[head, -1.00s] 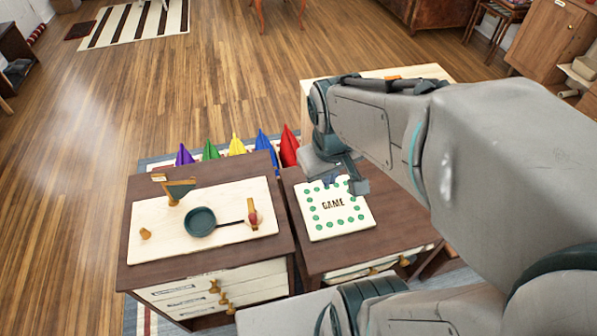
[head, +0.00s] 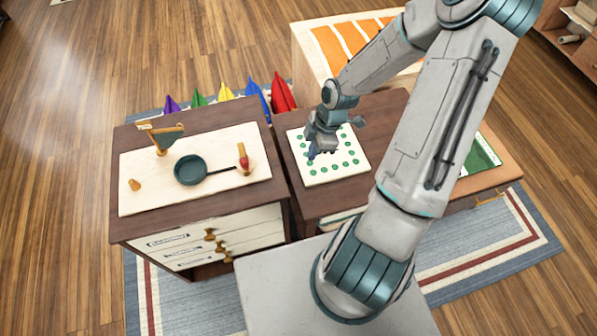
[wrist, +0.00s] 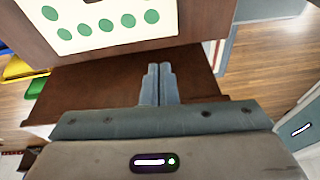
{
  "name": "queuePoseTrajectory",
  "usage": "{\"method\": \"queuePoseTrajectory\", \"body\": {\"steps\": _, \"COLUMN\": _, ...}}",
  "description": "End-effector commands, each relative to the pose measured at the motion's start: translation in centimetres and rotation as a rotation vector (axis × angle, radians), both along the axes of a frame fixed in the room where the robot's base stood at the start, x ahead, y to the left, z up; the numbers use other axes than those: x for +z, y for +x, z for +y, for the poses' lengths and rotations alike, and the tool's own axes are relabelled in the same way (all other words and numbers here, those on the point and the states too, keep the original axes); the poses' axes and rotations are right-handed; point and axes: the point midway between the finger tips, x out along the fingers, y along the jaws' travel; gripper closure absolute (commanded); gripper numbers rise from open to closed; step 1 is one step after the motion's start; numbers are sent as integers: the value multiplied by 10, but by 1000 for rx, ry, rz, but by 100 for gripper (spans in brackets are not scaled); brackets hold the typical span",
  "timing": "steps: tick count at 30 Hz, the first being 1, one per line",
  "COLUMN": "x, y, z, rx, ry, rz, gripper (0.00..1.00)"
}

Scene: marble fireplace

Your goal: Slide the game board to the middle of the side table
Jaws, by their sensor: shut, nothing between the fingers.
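The game board (head: 350,168) is a cream square with green dots round its border. It lies flat on the dark brown side table (head: 322,204), close to the table's left edge. My gripper (head: 312,155) is over the left part of the board in the head view and hides the middle of it.
A cabinet at left bears a cream board (head: 135,163) with a dark pan (head: 190,169). Several coloured pointed objects (head: 255,95) stand behind. An orange-striped surface (head: 335,50) lies beyond the table, and a green-and-white item (head: 482,153) is at right.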

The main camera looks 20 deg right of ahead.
Motion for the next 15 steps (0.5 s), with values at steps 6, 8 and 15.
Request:
{"method": "queuePoseTrajectory", "body": {"steps": 6, "x": -14, "y": 5, "z": 6, "rx": 56, "ry": 54, "rz": -39, "gripper": 100}}
{"method": "queuePoseTrajectory", "body": {"steps": 8, "x": -19, "y": 6, "z": 8, "rx": 60, "ry": 56, "rz": -41, "gripper": 100}}
{"method": "queuePoseTrajectory", "body": {"steps": 15, "x": -56, "y": 5, "z": 21, "rx": 61, "ry": 55, "rz": -37, "gripper": 100}}
